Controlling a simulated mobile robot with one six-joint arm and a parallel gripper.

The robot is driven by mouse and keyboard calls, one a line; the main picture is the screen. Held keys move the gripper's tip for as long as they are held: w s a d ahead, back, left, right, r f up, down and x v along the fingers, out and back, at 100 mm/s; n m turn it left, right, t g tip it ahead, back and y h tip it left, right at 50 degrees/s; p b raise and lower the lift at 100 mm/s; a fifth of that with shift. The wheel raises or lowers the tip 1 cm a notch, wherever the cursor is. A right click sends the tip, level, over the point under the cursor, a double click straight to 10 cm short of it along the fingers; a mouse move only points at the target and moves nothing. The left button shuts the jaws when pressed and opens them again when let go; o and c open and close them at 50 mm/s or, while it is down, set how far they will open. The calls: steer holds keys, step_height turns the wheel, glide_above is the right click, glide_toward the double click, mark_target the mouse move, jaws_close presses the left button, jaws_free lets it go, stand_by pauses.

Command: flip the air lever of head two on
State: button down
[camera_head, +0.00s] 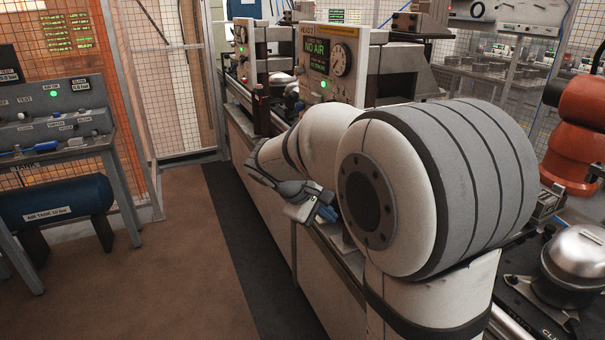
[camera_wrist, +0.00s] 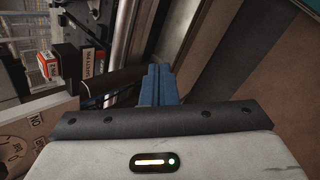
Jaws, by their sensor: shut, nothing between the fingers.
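A second, similar head (camera_head: 244,50) stands farther back. I cannot make out an air lever on either head. My gripper (camera_head: 327,213) hangs at the bench's aisle side, in front of and below the nearer panel. In the wrist view its blue fingers (camera_wrist: 159,84) are together and empty. Part of the panel (camera_wrist: 28,138) shows at the lower left there. My arm hides part of the bench.
A safety pin box (camera_wrist: 91,62) and a red part (camera_wrist: 47,64) are beside the fingers' left in the wrist view. A blue air tank (camera_head: 55,203) sits under a grey test stand (camera_head: 60,112). An orange machine (camera_head: 580,130) is at right. The brown aisle floor (camera_head: 185,260) is clear.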

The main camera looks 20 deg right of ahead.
steer(key=s+a+f+m+y, duration=0.2)
steer(key=s+a+m+y, duration=0.1)
steer(key=s, duration=0.7)
steer(key=s+a+f+m+y, duration=0.2)
steer(key=s+a+m+y, duration=0.1)
steer(key=s, duration=0.7)
steer(key=shift+s+f+m+t+y, duration=0.3)
steer(key=shift+m+y, duration=0.2)
steer(key=shift+y, duration=0.3)
